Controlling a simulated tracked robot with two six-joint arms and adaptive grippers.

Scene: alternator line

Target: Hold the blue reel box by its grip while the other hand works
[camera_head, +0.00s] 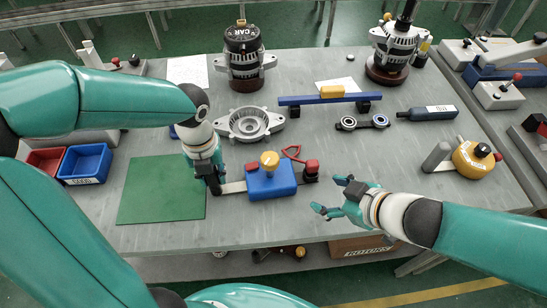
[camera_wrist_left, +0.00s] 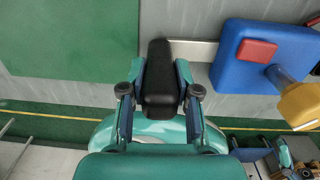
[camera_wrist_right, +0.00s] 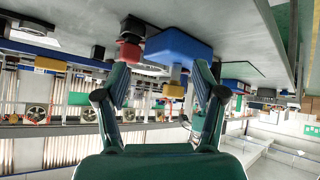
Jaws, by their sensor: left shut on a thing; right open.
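The blue reel box (camera_head: 270,184) sits on the grey bench, with a yellow knob (camera_head: 269,159) on top and a red block at its upper left. A flat metal bar runs from its left side to a black grip, which shows in the left wrist view (camera_wrist_left: 160,80). My left gripper (camera_head: 214,181) is shut on this grip, one finger on each side. My right gripper (camera_head: 328,196) is open and empty, right of the box and apart from it. The box also shows in the right wrist view (camera_wrist_right: 182,44), beyond the open fingers. A red-and-black piece (camera_head: 311,171) stands at the box's right end.
A green mat (camera_head: 160,190) lies left of the box. Blue (camera_head: 85,163) and red bins stand further left. Behind the box are a grey housing (camera_head: 249,123), a blue bar (camera_head: 310,99) and alternators. A yellow round tool (camera_head: 473,160) lies at right. The bench's front edge is close.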

